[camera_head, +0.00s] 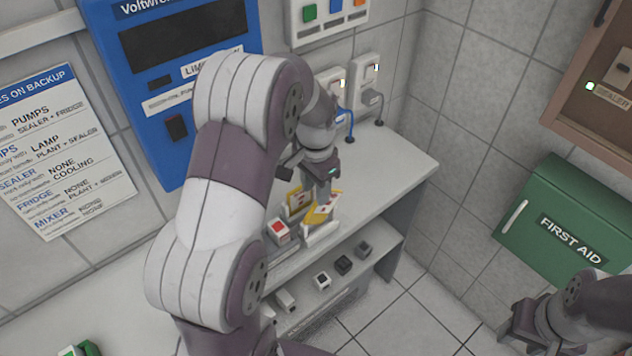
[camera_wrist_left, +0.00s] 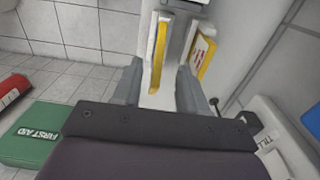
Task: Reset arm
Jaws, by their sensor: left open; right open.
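My left arm (camera_head: 225,190) reaches across the head view to the white counter. My left gripper (camera_head: 318,192) points down just above a small holder with yellow-and-white cards (camera_head: 318,215). In the left wrist view, my left gripper (camera_wrist_left: 160,82) has its two fingers apart. A yellow-and-white piece (camera_wrist_left: 160,52) shows between and beyond them; I cannot tell whether they touch it. A second yellow-and-white card (camera_wrist_left: 200,55) stands just to the right. My right gripper (camera_head: 520,325) is at the lower right of the head view, over the floor and holding nothing visible; its fingertips are hard to make out.
The counter (camera_head: 400,165) holds a red-and-white box (camera_head: 278,231) beside the cards. Small blocks (camera_head: 343,265) sit on the shelf below. A blue panel (camera_head: 180,70) and sockets (camera_head: 366,78) are on the back wall. A green first aid box (camera_head: 560,215) is at right.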

